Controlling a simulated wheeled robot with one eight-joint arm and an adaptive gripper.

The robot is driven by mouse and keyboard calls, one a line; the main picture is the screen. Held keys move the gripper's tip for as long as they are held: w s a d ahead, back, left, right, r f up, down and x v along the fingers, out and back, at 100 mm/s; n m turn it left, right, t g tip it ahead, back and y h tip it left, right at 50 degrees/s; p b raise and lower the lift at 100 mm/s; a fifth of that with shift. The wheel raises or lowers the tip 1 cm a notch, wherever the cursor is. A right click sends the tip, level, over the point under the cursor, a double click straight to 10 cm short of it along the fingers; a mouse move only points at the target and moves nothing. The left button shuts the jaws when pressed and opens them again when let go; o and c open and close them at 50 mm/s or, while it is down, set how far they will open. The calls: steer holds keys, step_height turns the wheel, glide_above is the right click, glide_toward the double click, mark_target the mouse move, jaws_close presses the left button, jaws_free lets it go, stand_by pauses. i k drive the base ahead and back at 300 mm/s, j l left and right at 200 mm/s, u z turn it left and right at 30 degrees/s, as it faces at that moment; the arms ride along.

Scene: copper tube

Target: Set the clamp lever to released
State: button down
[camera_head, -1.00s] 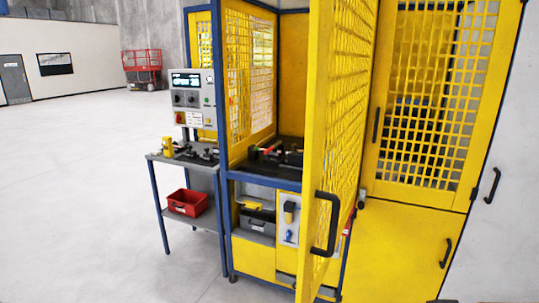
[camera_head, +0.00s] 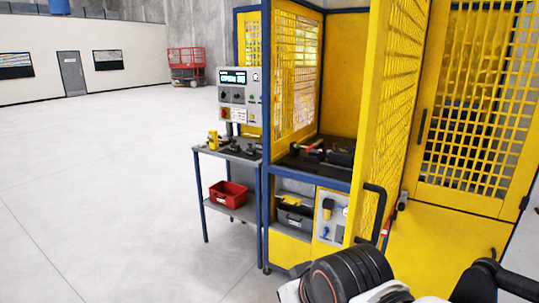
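A small dark fixture with a red-ended part (camera_head: 312,148) sits on the black work surface (camera_head: 300,168) inside the yellow cage. It may include the clamp lever, but it is too small to tell, and I cannot read the lever's position. The open mesh door (camera_head: 385,110) stands to the right of this opening. Parts of my arm show at the bottom right, in front of the cage. My gripper's fingertips cannot be made out, so its state is not shown.
A side table (camera_head: 232,155) with a yellow item (camera_head: 213,139) and dark parts stands left of the cage, a red bin (camera_head: 229,194) on its lower shelf. A control panel (camera_head: 238,95) is above it. The door handle (camera_head: 378,212) juts out. The floor at left is clear.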

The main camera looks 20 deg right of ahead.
mark_target(316, 145)
steer(key=i+j+u, duration=0.2)
steer(key=i+u, duration=0.15)
steer(key=i, duration=0.25)
steer(key=i+z, duration=0.8)
steer(key=i+j+z, duration=0.15)
steer(key=z, duration=0.25)
steer(key=i+l+z, duration=0.15)
steer(key=i+z, duration=1.15)
steer(key=i+l+u, duration=0.15)
steer(key=i, duration=0.15)
steer(key=i+u, duration=0.2)
steer(key=i, duration=0.15)
steer(key=i+l+u, duration=0.1)
steer(key=u, duration=0.15)
steer(key=l, duration=0.05)
